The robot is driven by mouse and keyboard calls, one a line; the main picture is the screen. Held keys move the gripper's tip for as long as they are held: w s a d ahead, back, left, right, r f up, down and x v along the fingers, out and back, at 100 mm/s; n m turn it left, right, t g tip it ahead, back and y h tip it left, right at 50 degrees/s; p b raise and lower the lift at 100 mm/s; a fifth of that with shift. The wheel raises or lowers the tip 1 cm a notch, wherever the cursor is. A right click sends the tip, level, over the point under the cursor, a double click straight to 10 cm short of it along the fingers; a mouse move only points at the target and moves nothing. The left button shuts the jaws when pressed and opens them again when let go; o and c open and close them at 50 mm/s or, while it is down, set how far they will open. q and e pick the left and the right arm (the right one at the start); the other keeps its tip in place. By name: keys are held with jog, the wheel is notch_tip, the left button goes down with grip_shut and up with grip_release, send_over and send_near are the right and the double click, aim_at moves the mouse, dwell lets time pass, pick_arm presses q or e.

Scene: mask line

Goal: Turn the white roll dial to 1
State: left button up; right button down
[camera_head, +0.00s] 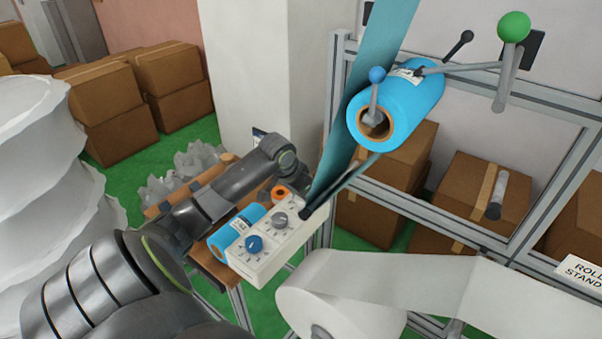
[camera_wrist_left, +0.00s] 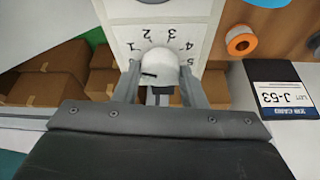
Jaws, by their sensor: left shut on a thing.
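In the left wrist view, a white dial (camera_wrist_left: 158,62) with a short black mark sits on a white panel. My left gripper (camera_wrist_left: 160,76) is shut on this dial, one finger on each side. In the head view, the white control box (camera_head: 291,241) carries a blue dial (camera_head: 254,243) and a grey dial (camera_head: 280,219). My left arm reaches over the box, and teal film hides its end and the white dial there. My right gripper is not seen.
A blue film roll (camera_head: 405,101) hangs on the frame above the box, its teal film (camera_head: 381,45) passing close to my left arm. A white roll (camera_head: 341,300) lies in front. An orange roll (camera_head: 279,192) and blue roll (camera_head: 238,227) lie beside the box.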

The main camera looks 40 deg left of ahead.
pick_arm(q)
jog(key=shift+a+r+m+h+p, duration=0.1)
jog(key=shift+m+h+p, duration=0.3)
jog(key=shift+m, duration=0.5)
jog(key=o, duration=1)
jog(key=shift+b+v, duration=1.3)
jog(key=shift+v, duration=7.3)
